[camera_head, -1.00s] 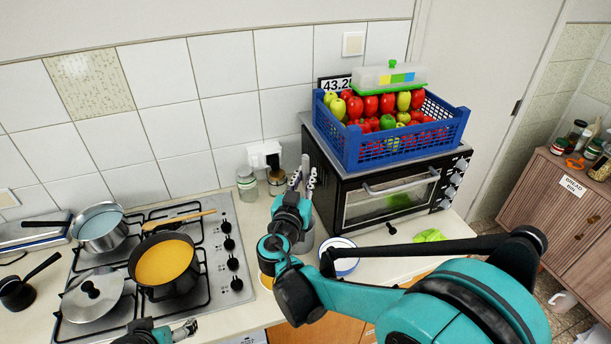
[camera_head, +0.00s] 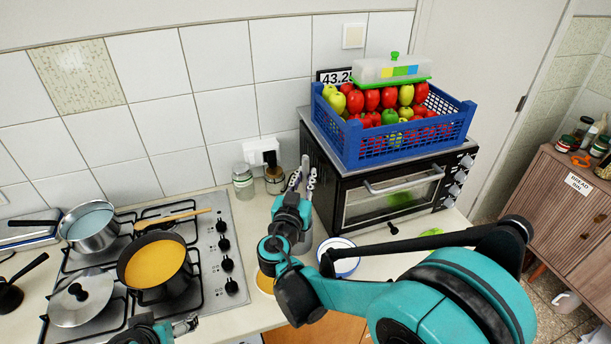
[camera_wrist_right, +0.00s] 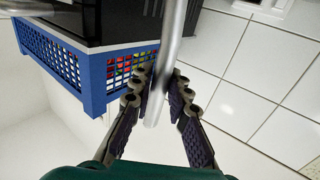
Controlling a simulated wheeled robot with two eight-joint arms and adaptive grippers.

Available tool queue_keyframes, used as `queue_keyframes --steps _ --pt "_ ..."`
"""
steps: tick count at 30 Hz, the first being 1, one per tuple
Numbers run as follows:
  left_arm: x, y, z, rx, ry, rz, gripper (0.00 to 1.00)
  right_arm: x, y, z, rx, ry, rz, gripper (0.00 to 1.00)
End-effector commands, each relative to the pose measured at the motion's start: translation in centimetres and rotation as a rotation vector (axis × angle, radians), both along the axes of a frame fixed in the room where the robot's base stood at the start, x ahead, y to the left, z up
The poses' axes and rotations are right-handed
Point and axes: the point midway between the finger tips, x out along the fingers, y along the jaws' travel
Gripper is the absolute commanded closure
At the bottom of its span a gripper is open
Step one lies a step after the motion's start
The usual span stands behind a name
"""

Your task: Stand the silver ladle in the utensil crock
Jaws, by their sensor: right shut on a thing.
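My right gripper (camera_head: 304,176) is raised over the counter, left of the oven, fingers pointing up. In the right wrist view, its fingers (camera_wrist_right: 164,85) are shut on the silver ladle's handle (camera_wrist_right: 171,60); the handle's free end sticks out between them and the bowl is out of view. In the head view the ladle cannot be made out clearly. A grey cylinder (camera_head: 305,243), seemingly the utensil crock, stands on the counter, mostly hidden behind my right arm. My left gripper (camera_head: 186,325) is at the bottom edge, partly cut off; its opening is unclear.
The black oven (camera_head: 340,208) carries a blue crate (camera_head: 364,154) of fruit. Two jars (camera_head: 243,182) stand by the wall. A hob (camera_head: 213,222) with pans is at left. A white, blue-rimmed bowl (camera_head: 347,266) sits right of my right forearm, partly hidden.

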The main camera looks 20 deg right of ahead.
Motion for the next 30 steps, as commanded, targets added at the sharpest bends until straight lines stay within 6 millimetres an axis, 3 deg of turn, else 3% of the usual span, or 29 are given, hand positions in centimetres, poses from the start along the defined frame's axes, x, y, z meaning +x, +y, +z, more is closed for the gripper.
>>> queue_keyframes --steps 30 --pt "0.0 0.0 -8.1 0.0 0.0 0.0 0.21 0.0 0.0 -8.9 0.0 0.0 0.0 1.0"
